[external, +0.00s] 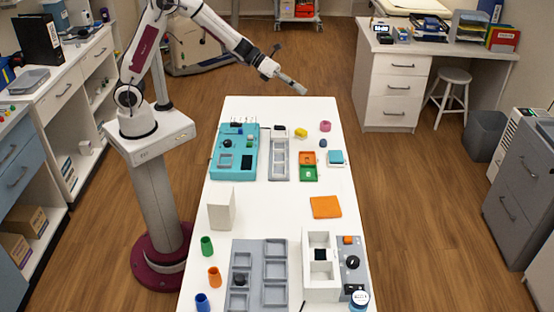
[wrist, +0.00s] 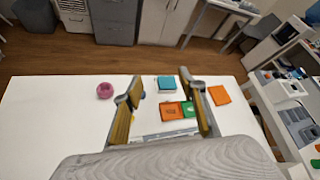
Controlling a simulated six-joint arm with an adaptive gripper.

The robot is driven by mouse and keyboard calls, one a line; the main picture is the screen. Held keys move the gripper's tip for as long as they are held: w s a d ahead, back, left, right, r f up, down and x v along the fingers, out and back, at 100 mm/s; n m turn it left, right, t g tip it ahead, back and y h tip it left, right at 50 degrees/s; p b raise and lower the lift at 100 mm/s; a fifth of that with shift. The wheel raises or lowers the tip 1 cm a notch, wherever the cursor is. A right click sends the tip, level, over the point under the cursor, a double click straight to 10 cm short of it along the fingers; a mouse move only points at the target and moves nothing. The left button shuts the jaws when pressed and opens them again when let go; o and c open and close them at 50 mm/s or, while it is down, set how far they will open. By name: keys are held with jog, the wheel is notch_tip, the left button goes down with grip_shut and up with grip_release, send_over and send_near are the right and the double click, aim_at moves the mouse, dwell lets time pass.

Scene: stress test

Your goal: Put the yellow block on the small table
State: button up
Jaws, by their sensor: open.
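The yellow block (external: 301,132) lies on the far part of the long white table (external: 265,195) in the external view, left of a pink ring-like object (external: 325,126). In the wrist view my left finger seems to cover most or all of the block. My gripper (external: 301,89) is raised near the table's far edge, beyond the block and apart from it. In the wrist view my gripper (wrist: 161,78) is open, with nothing held between its fingers. I cannot tell which thing is the small table; a small teal-topped piece (external: 337,157) stands right of the orange and green trays.
A teal console (external: 218,160) and a grey tray (external: 279,173) flank the block's near left side. A dark blue object (external: 323,143) is close to it. An orange pad (external: 326,207), a white box (external: 222,209) and larger trays stand nearer. Bare tabletop lies between them.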

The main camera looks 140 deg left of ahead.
jog(key=s+d+r+n+g, duration=0.1)
jog(key=d+r+n, duration=0.35)
jog(key=d, duration=0.25)
jog(key=s+d+r+n+y, duration=0.1)
jog(key=d+r+n, duration=0.2)
jog(key=d+n, duration=0.3)
jog(key=s+d+r+n+g, duration=0.1)
jog(key=d+r+n, duration=0.25)
jog(key=d, duration=0.45)
jog(key=s+d+f+n+g+h, duration=0.1)
jog(key=s+d+n, duration=0.4)
jog(key=s+d, duration=0.5)
jog(key=s+d+f+n+g+h, duration=0.2)
jog(key=s+d+f+n+h, duration=0.2)
jog(key=s+d, duration=0.6)
jog(key=d+n+h, duration=0.1)
jog(key=d+n, duration=0.1)
jog(key=d, duration=0.5)
jog(key=shift+f, duration=0.1)
jog(key=o, duration=0.4)
